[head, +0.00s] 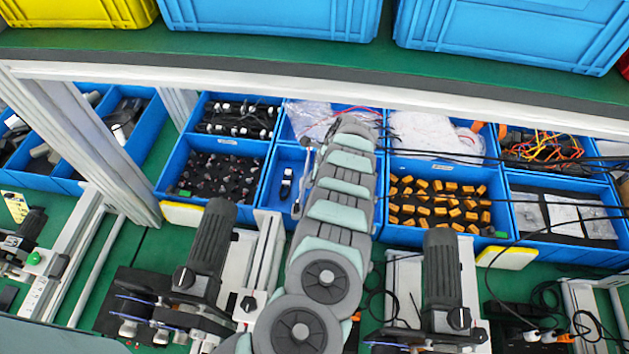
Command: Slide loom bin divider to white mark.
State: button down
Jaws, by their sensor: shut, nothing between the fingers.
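My arm reaches up the middle of the picture over the blue bins. My gripper (299,196) shows only as a thin grey part left of the arm, reaching down into a nearly empty blue bin (266,196); the rest is hidden behind the arm. It looks shut, with nothing seen in it. A small white and dark connector (286,183) lies in that bin, left of the gripper. I cannot pick out the loom bin divider or the white mark for certain; the arm covers much of this bin. Whether the gripper touches anything is unclear.
Neighbouring bins hold dark small parts (215,176), orange connectors (440,205), bagged items (432,134) and coloured wires (540,148). A shelf edge (480,97) crosses above. Black cables cross the right-hand bins. Grey-handled tools (210,240) stand in front.

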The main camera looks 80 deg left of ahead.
jog(key=shift+s+a, duration=0.1)
jog(key=shift+s, duration=0.15)
jog(key=v, duration=0.7)
jog(key=shift+w+r+b, duration=0.25)
jog(key=shift+w+b, duration=0.05)
jog(key=shift+b, duration=0.1)
